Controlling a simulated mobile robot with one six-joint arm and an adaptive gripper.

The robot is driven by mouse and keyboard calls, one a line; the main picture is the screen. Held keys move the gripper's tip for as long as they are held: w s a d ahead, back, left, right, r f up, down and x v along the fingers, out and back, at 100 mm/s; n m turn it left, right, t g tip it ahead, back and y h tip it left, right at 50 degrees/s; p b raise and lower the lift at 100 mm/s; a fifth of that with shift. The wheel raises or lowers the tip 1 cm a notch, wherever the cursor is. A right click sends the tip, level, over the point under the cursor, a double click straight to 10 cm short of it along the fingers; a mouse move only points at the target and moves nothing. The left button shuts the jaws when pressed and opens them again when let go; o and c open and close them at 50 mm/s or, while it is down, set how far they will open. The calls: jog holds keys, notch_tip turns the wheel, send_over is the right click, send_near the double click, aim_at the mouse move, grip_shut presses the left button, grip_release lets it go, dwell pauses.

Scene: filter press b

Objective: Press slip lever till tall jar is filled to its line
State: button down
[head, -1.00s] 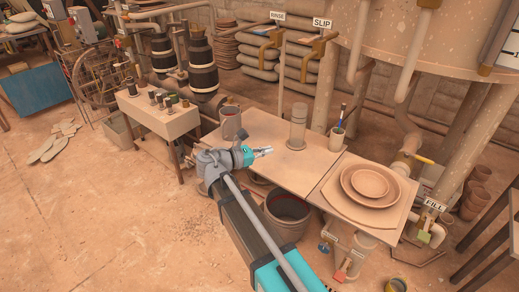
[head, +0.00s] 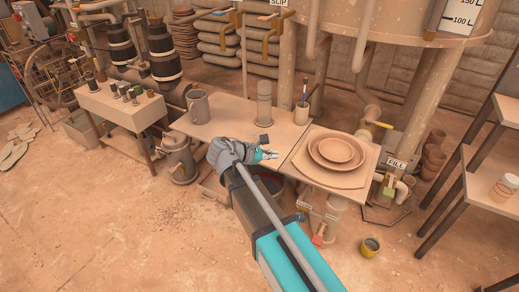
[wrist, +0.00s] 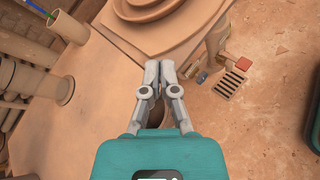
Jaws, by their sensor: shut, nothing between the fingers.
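The tall jar (head: 264,105), a narrow see-through cylinder, stands upright at the back of the work table. It looks empty, and its line is too small to make out. A cylinder at the left of the wrist view (wrist: 22,78) appears to be the same jar. The slip lever (head: 271,22), an orange-brown bar under the SLIP sign, hangs above and behind the table at the top of the head view. My gripper (head: 274,156) is shut and empty near the table's front edge, well apart from jar and lever. Its fingertips (wrist: 160,66) meet in the wrist view.
Stacked plates (head: 336,150) lie on a board right of my gripper. A brush cup (head: 302,112) stands beside the jar, and a grey mug (head: 197,105) at the left. A second lever (head: 217,12) hangs left of the slip lever. Floor at front left is clear.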

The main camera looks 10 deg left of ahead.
jog(key=s+d+f+m+g+y+b, duration=0.1)
jog(key=s+d+f+m+g+y, duration=0.1)
jog(key=d+f+m, duration=0.3)
jog(key=s+d+f+m+g+y+b, duration=0.1)
jog(key=s+d+f+m+g+y, duration=0.2)
jog(key=s+d+f+m+y, duration=0.2)
jog(key=s+d+f+m+g+y+b, duration=0.2)
jog(key=d+m, duration=0.8)
jog(key=d, duration=0.5)
notch_tip(320, 180, down, 3)
jog(key=shift+s+d+f+g+y, duration=0.2)
jog(key=shift+s+g+y, duration=0.1)
jog(key=shift+s+y, duration=0.75)
jog(key=shift+s, duration=0.2)
